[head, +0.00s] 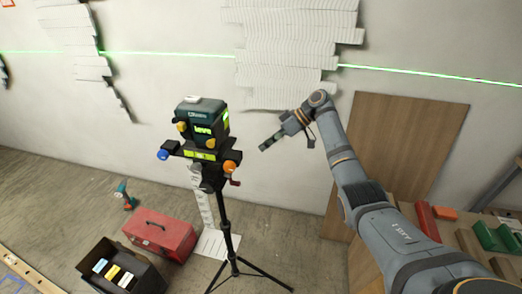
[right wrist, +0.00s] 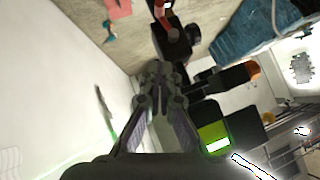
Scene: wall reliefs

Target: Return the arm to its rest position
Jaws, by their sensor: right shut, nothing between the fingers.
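My right arm (head: 365,190) comes in from the lower right and reaches up and to the left. Its gripper (head: 266,147) is shut and empty in front of the wall, to the right of the laser level (head: 203,124) and apart from it. In the right wrist view the closed fingers (right wrist: 158,75) meet with nothing between them, and the laser level's green display (right wrist: 213,137) is beside them. The laser level stands upright on a black tripod (head: 226,215). My left gripper is not in view.
Wavy white relief panels (head: 290,50) hang on the wall, crossed by a green laser line (head: 430,73). A wooden board (head: 400,140) leans behind my right arm. A red toolbox (head: 160,233), a black open box (head: 120,268) and a teal drill (head: 125,196) are on the floor.

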